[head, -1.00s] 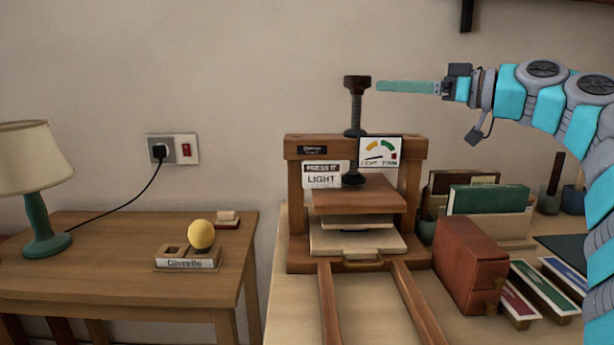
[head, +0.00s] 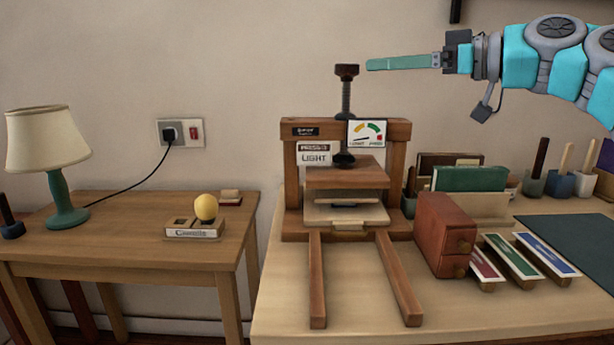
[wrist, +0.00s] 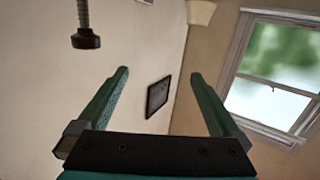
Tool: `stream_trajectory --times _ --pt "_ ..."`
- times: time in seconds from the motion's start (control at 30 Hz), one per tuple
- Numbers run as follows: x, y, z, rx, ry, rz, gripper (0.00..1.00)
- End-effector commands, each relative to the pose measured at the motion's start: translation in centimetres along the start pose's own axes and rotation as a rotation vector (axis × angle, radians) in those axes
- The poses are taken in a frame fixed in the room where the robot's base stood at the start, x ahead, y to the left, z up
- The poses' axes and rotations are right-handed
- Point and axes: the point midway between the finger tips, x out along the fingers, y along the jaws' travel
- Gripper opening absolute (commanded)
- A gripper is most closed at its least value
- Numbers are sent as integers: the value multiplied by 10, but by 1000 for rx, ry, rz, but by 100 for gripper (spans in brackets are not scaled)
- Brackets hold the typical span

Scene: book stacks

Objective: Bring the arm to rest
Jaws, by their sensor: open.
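My gripper (head: 370,65) is at the upper right of the head view, raised above the table and pointing left. Its fingertips show beside the top knob of the press screw (head: 346,72), and I cannot tell the gap in depth. In the wrist view my gripper (wrist: 160,85) has its two green fingers wide apart with nothing between them. The press knob (wrist: 86,40) hangs at the upper left there, outside the fingers. The wooden press (head: 398,170) stands on the table below, with a pale board on its bed and a gauge (head: 367,133) on its frame.
A red-brown drawer box (head: 440,235), several coloured strips in trays (head: 512,258) and a dark mat (head: 575,242) lie right of the press. A lamp (head: 48,140) and a yellow ball (head: 206,207) stand on the left table. The air around my arm looks clear.

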Motion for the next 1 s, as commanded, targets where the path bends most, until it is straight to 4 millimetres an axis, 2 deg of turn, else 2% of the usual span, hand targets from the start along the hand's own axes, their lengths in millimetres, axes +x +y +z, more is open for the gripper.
stream_trajectory --times 0.17,0.27,0.37,0.47,0.57,0.77,0.87,1.0 --pt "8 -44 -1 -13 -81 -28 100" --pt "16 -77 7 -14 -156 -42 100" --pt "27 -115 26 -6 -263 -48 100" --pt "38 -148 57 16 -383 -39 100" --pt "43 -174 95 50 -506 -12 100" --pt "40 -211 193 166 -769 81 100" --pt "27 -224 248 249 -902 150 100" --pt "-4 -239 327 388 -1082 267 100"
